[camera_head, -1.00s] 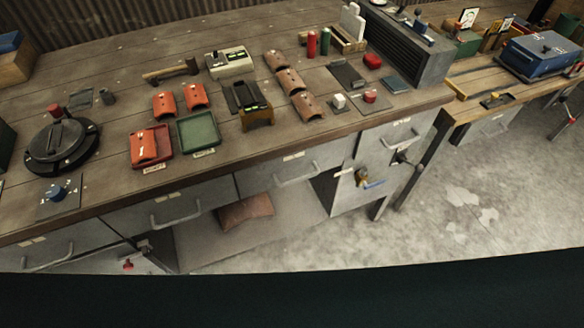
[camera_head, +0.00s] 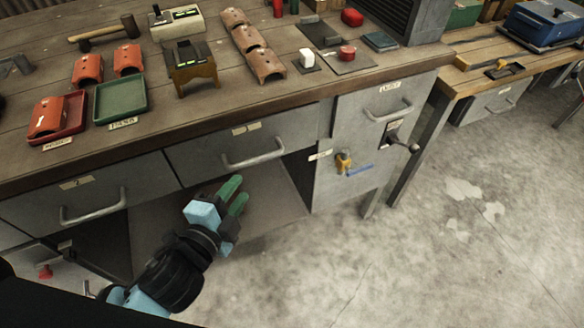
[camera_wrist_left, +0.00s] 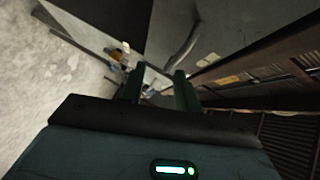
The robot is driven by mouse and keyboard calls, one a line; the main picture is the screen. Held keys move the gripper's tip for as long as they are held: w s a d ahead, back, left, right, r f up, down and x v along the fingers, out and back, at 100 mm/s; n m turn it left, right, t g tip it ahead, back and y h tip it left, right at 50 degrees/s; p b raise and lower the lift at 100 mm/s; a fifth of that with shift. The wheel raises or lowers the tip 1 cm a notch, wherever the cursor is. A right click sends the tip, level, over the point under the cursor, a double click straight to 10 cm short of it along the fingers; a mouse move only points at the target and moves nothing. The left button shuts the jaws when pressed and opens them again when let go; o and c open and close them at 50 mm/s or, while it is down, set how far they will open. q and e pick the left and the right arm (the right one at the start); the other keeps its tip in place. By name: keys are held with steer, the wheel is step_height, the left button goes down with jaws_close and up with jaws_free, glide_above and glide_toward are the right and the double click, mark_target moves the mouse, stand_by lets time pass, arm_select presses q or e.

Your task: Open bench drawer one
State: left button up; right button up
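The middle bench drawer (camera_head: 205,150) is shut under the bench top. Its small tag (camera_head: 246,128) seems to read 1, though the print is tiny. Its grey bar handle (camera_head: 253,158) is free; a curved grey bar in the left wrist view (camera_wrist_left: 183,45) looks like the same handle. My left gripper (camera_head: 239,194) is open and empty, below and in front of this handle, apart from it. Its two green fingers (camera_wrist_left: 161,88) stand apart in the wrist view. My right gripper is not in view.
Left of it is another shut drawer (camera_head: 92,205), tagged 2. Right is a cabinet (camera_head: 345,135) with a handle, crank lever (camera_head: 405,143) and yellow lock (camera_head: 343,160). Trays and tools lie on the bench top (camera_head: 200,115). The concrete floor (camera_head: 430,250) in front is clear.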

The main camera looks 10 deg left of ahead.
mark_target(259, 160)
arm_select(q)
steer(key=shift+m+t, duration=0.4)
steer(key=shift+m, duration=0.3)
steer(key=shift+w+d+r+b, duration=0.15)
steer(key=shift+w+d, duration=0.35)
steer(key=shift+w, duration=1)
steer(key=shift+w+d+r+b, duration=0.15)
steer(key=shift+w+d, duration=0.4)
steer(key=shift+w, duration=1)
steer(key=shift+w+d+r+b, duration=0.15)
steer(key=shift+w+d, duration=0.35)
steer(key=shift+w, duration=1)
jaws_close()
